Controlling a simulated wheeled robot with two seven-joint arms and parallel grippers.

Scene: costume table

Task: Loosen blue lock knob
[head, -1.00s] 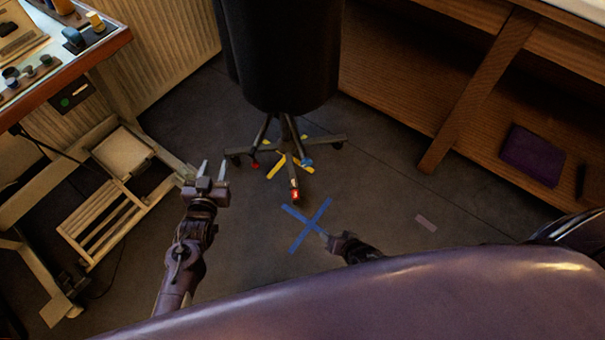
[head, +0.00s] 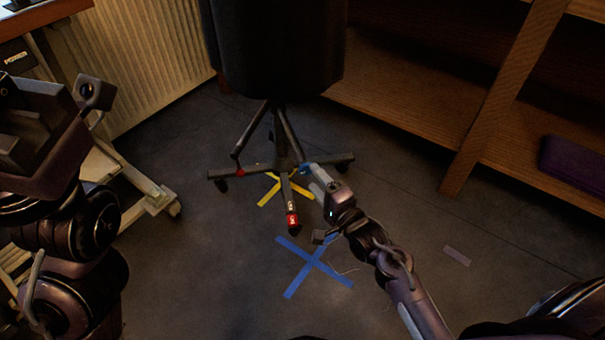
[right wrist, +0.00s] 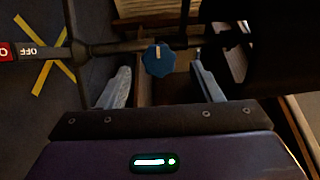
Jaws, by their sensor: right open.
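The blue lock knob (right wrist: 158,61) shows in the right wrist view, on a dark leg of the stand's base, with a pale mark on its face. In the head view the knob (head: 305,169) is a small blue spot, partly hidden by my gripper. My right gripper (head: 315,178) is open at the knob. In the right wrist view its two fingers (right wrist: 158,85) lie on either side, with the knob between and slightly beyond the tips; I see no contact. My left arm fills the left edge of the head view; its fingers cannot be made out.
The black dress form (head: 275,45) stands on the wheeled base (head: 282,150). Blue tape (head: 314,266) and yellow tape (head: 270,194) cross on the floor. Wooden shelving (head: 420,110) stands right, a radiator (head: 150,60) left.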

